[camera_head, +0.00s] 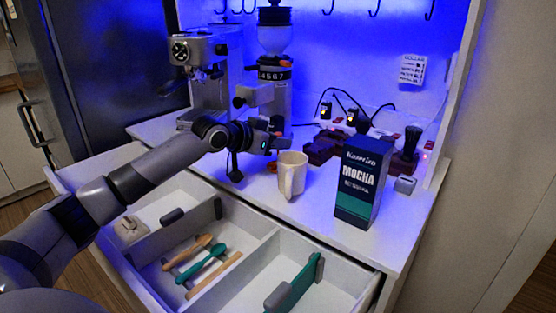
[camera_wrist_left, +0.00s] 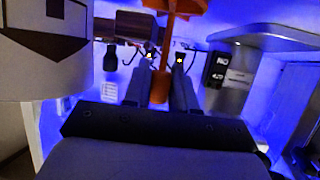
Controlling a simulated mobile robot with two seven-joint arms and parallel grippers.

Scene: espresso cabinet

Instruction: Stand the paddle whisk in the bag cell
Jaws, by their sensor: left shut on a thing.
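My left gripper (camera_head: 264,144) is above the counter, between the grinder and the mug. In the left wrist view, its fingers (camera_wrist_left: 160,85) are shut on an orange-brown tool, which I take to be the paddle whisk (camera_wrist_left: 159,88). Its wider orange part (camera_wrist_left: 176,8) runs out of the top of that view. In the head view the tool is mostly hidden by the gripper. The open drawer (camera_head: 262,252) has several cells; which is the bag cell is not marked. My right gripper is not in view.
A mug (camera_head: 292,174) and a mocha box (camera_head: 362,184) stand on the counter. A wooden spoon (camera_head: 190,250), teal spoon (camera_head: 203,264) and stick (camera_head: 215,275) lie in one drawer cell. A teal item (camera_head: 305,277) is in the right cell. The espresso machine (camera_head: 205,70) stands behind.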

